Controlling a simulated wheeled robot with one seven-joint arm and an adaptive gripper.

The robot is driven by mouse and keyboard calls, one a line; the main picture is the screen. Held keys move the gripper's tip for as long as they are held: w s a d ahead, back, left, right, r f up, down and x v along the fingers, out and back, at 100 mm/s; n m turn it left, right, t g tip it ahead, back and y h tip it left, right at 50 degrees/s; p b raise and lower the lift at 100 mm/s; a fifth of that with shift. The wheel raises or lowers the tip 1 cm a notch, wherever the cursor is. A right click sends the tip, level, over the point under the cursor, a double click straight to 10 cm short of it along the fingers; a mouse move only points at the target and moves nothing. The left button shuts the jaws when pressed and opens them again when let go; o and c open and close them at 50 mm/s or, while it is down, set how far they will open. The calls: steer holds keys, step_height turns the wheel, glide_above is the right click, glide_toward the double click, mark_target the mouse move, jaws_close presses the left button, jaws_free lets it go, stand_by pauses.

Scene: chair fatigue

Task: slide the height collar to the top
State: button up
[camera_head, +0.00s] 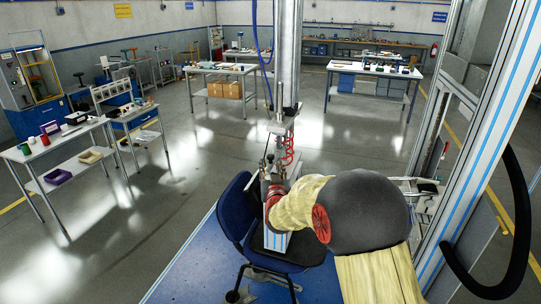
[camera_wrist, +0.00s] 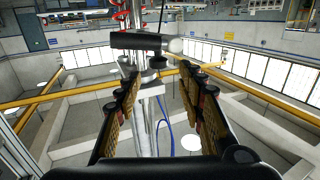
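A tall grey column (camera_head: 288,45) stands behind the blue chair (camera_head: 237,207), with a red coiled hose (camera_head: 289,147) on its lower fixture. In the wrist view, my gripper (camera_wrist: 160,82) has its two padded fingers spread apart. A pale post (camera_wrist: 147,125) shows between them, nearer the left finger; I see no contact. A black cylinder with a light grey end (camera_wrist: 137,41) lies across the post just beyond the fingertips. A small black knob (camera_wrist: 158,62) is below it. I cannot tell which part is the height collar. In the head view, my arm hides much of the fixture.
The chair stands on a blue platform (camera_head: 187,267). A metal frame upright (camera_head: 487,150) with a thick black hose (camera_head: 523,210) is close on the right. Workbenches, including one at left (camera_head: 60,160), are well away. A blue cable (camera_head: 257,50) hangs by the column.

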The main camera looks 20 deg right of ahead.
mark_target(271, 158)
steer(key=shift+w+d, duration=0.2)
steer(key=shift+w, duration=0.3)
steer(key=x, duration=0.7)
steer(key=shift+c, duration=0.7)
steer(key=c, duration=0.7)
jaws_close()
